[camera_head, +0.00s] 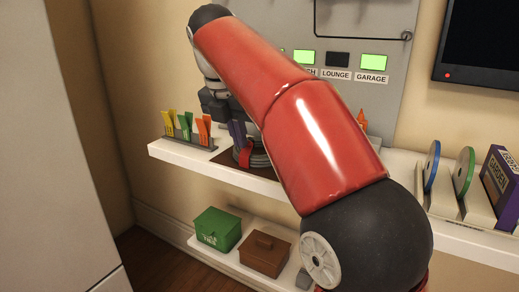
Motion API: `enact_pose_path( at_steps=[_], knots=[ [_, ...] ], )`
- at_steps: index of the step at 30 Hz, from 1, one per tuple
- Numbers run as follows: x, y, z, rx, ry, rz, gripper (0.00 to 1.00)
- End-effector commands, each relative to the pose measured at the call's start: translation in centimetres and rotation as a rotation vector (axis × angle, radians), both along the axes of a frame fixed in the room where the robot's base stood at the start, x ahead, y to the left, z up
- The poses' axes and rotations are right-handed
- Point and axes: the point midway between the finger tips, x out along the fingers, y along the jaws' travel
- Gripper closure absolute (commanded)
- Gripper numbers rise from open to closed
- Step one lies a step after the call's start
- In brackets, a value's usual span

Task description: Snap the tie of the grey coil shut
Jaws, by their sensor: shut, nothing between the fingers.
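The grey coil (260,159) lies on a brown mat (228,157) on the white shelf, partly hidden behind my red arm. A red tie (246,157) shows at the coil's left front side; I cannot tell from here whether it is fastened. My gripper (240,140) points down just above the tie and coil, with its dark purple fingers shut and nothing between them. Whether the fingertips touch the tie is unclear.
A rack of yellow, green and orange tags (186,130) stands left on the shelf (200,158). A green box (218,229) and a brown lidded box (265,254) sit below. Discs (464,171) and a purple box (499,174) stand right. A labelled panel (390,100) is behind.

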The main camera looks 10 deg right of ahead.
Motion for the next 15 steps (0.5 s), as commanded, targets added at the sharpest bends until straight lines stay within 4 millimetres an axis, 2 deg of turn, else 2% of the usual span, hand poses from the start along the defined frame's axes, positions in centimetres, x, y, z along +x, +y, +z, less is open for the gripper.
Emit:
enact_pose_path(
  at_steps=[15],
  knots=[
    [-0.6, 0.5, 4.6, 0.000, 0.000, 0.000, 1.00]
  ],
)
